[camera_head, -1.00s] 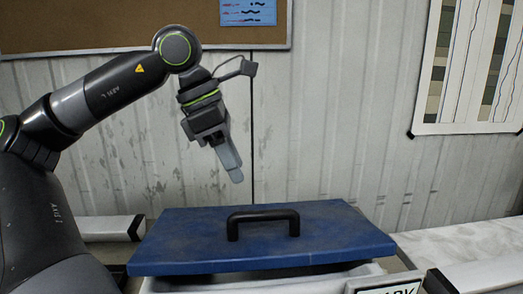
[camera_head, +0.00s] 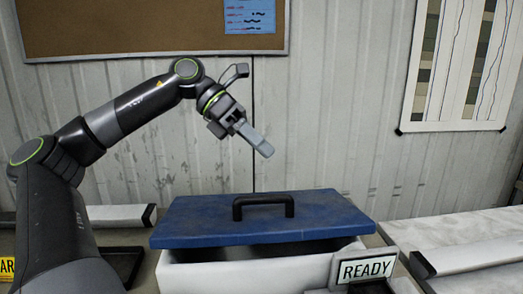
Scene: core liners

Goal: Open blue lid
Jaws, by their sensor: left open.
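The blue lid (camera_head: 330,216) lies flat on top of a white box (camera_head: 245,272), covering its opening. A black handle (camera_head: 263,202) stands up from the middle of the lid. My left gripper (camera_head: 262,148) is in the air above the lid, near the handle's line, pointing down and to the right. It is open and empty, clear of the handle. My right gripper is not in view.
A "READY" sign (camera_head: 367,269) stands at the front right of the box. A white core liner (camera_head: 118,215) lies to the left and another (camera_head: 478,254) to the right. A corrugated wall with a cork board (camera_head: 120,30) and a chart (camera_head: 455,70) is behind.

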